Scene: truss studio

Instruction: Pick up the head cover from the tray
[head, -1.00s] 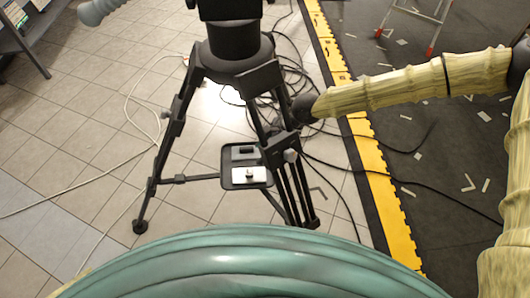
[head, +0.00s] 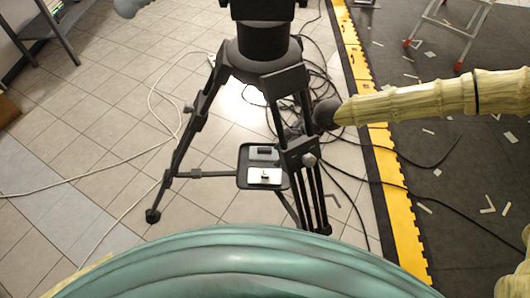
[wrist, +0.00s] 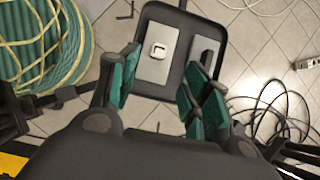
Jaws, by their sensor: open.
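A small dark tray (head: 242,181) sits low between the legs of a black tripod in the head view. It also shows ahead of my gripper in the wrist view (wrist: 178,12). It holds a pale plate (wrist: 145,74) with a small cream square piece (wrist: 158,50) on it, and a grey plate (wrist: 197,41) with a dark bar (wrist: 206,56). I cannot tell for sure which piece is the head cover. My gripper (wrist: 160,72) is open and empty, its teal fingers apart in front of the tray. In the head view I cannot make out its fingers.
The black tripod (head: 262,62) stands around the tray, its legs close to my arm. Dark cables (head: 345,178) lie on the tiles to the right, by a yellow edge strip (head: 392,200). A ladder (head: 436,25) stands far right.

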